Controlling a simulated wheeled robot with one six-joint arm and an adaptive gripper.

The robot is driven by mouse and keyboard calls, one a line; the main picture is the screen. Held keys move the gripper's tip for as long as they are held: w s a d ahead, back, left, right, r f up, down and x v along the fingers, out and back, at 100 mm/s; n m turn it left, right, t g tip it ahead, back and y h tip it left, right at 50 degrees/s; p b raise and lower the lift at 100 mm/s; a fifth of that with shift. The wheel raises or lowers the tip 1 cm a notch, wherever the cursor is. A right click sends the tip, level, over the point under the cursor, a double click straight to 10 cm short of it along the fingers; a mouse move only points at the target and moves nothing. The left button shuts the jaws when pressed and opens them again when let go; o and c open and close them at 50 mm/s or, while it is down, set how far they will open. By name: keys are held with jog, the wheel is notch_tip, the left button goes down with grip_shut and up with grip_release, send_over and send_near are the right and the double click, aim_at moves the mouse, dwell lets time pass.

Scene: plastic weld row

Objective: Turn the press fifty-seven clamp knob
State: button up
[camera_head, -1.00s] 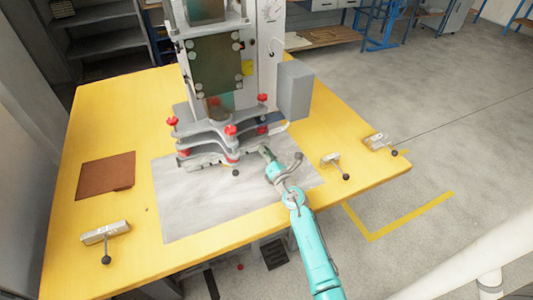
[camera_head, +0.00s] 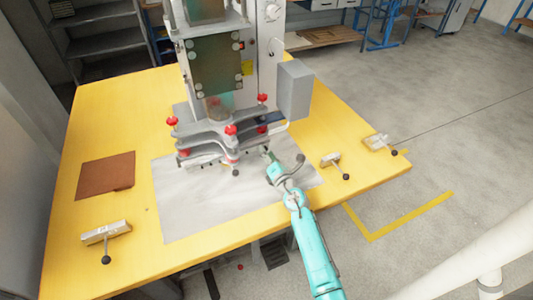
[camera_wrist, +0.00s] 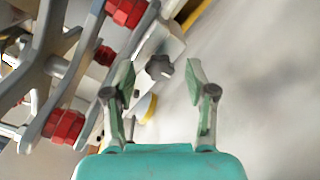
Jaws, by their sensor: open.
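The press (camera_head: 215,65) stands at the back of the yellow table, with grey spider-shaped plates (camera_head: 205,135) and red knobs low on it. A small dark clamp knob (camera_head: 236,173) sticks out at the front of its base. In the wrist view the dark lobed knob (camera_wrist: 159,67) sits on a light block, just beyond and between the fingertips. My gripper (camera_head: 268,158) is to the right of the press base, low over the grey mat. In the wrist view my gripper (camera_wrist: 160,78) is open and empty. I cannot see it touching the knob.
Red knobs (camera_wrist: 66,126) and grey plate arms lie close on the left in the wrist view. Small clamps with black ball handles lie on the table (camera_head: 331,160), (camera_head: 106,232). A brown sheet (camera_head: 106,175) lies at the left. The grey mat (camera_head: 195,205) is clear in front.

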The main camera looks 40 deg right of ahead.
jog(key=v, duration=1.1)
jog(key=shift+s+a, duration=0.1)
jog(key=shift+s, duration=0.1)
